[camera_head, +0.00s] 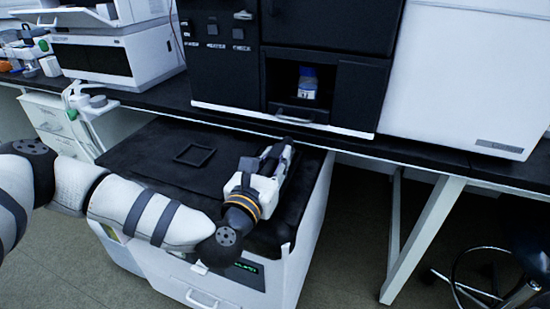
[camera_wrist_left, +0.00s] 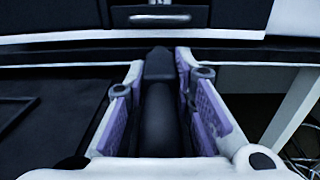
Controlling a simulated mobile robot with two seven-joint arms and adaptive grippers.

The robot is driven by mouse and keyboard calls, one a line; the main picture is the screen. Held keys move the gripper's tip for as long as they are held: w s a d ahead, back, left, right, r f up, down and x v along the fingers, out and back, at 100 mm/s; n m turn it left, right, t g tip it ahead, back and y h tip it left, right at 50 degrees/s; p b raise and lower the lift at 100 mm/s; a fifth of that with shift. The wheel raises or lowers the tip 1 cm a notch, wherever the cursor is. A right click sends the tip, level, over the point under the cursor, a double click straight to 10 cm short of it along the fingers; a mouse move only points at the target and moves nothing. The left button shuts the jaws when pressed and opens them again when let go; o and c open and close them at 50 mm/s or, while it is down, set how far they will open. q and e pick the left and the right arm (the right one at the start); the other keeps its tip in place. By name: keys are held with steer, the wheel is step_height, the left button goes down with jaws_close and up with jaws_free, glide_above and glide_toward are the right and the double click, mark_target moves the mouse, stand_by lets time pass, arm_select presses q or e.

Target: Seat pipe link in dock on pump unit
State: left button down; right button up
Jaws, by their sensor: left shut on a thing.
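My left gripper (camera_head: 277,160) is over the right part of the black top of a low white unit, probably the pump unit (camera_head: 290,262). In the left wrist view, my left gripper (camera_wrist_left: 160,105) is shut on a dark, rounded piece, likely the pipe link (camera_wrist_left: 160,118), lying lengthwise between its purple pads. Gripper parts hide most of the piece in the head view. A raised black square frame (camera_head: 211,155), possibly the dock, sits on the unit's top, left of my gripper and apart from it. My right gripper is not in view.
A dark bench edge (camera_head: 345,143) runs behind the unit. On it stand a black instrument (camera_head: 230,75) with a blue-capped bottle (camera_head: 307,83) in its niche and a white box (camera_head: 470,85). A white table leg (camera_head: 422,240) and a stool (camera_head: 490,275) are at right.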

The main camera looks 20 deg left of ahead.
arm_select(q)
steer(key=shift+f, duration=0.3)
steer(key=c, duration=1.3)
jaws_free()
steer(key=s, duration=1.2)
steer(key=shift+a, duration=0.2)
